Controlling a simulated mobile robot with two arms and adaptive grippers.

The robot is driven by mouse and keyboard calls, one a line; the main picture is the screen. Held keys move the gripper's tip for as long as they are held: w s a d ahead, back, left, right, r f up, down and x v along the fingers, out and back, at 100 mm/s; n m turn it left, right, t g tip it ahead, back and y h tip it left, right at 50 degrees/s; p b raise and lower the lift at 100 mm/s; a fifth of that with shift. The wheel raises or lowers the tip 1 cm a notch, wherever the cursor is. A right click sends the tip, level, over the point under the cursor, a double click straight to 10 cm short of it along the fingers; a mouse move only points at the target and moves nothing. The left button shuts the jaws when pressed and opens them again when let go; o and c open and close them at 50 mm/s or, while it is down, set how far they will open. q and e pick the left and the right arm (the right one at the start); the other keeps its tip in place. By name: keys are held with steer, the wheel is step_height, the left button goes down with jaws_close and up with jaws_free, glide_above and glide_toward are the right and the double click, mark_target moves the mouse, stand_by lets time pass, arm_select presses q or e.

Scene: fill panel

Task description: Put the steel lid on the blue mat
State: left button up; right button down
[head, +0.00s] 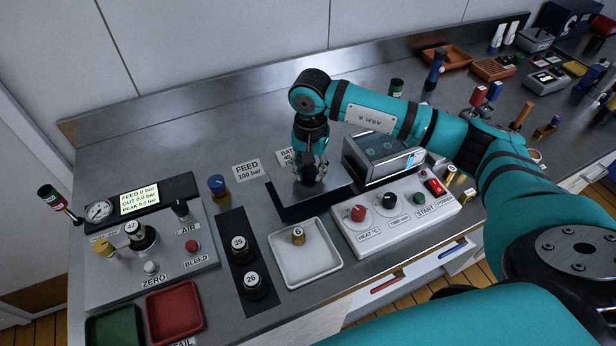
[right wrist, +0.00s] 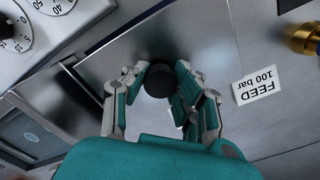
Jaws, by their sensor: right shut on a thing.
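The steel lid (head: 285,187) is a flat, shiny plate with a round black knob (right wrist: 158,80). My right gripper (head: 310,178) is shut on this knob, with its fingers on both sides of it in the right wrist view (right wrist: 160,88). The lid is over the dark blue mat (head: 308,209), whose front edge shows below it in the head view. Whether the lid touches the mat or hangs just above it I cannot tell. The lid covers most of the mat. My left gripper is not in view.
The bath (head: 384,157) stands close to the right of the lid, behind the white control panel (head: 395,217). A white tray (head: 305,253) with a brass weight is in front. A FEED label (head: 247,170) and a blue-topped fitting (head: 218,187) are to the left.

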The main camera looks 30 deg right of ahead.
mark_target(310, 181)
steer(key=f+p, duration=0.1)
steer(key=f, duration=0.2)
steer(key=shift+a, duration=0.2)
steer(key=shift+f, duration=0.35)
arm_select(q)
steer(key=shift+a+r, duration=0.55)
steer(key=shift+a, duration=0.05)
arm_select(e)
steer(key=shift+d, duration=0.1)
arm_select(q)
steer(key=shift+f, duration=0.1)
arm_select(e)
steer(key=shift+f, duration=0.1)
steer(key=shift+f+b, duration=0.1)
steer(key=shift+b, duration=0.2)
steer(key=c, duration=1.1)
jaws_free()
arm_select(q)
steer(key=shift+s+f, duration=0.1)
arm_select(e)
steer(key=shift+o, duration=0.2)
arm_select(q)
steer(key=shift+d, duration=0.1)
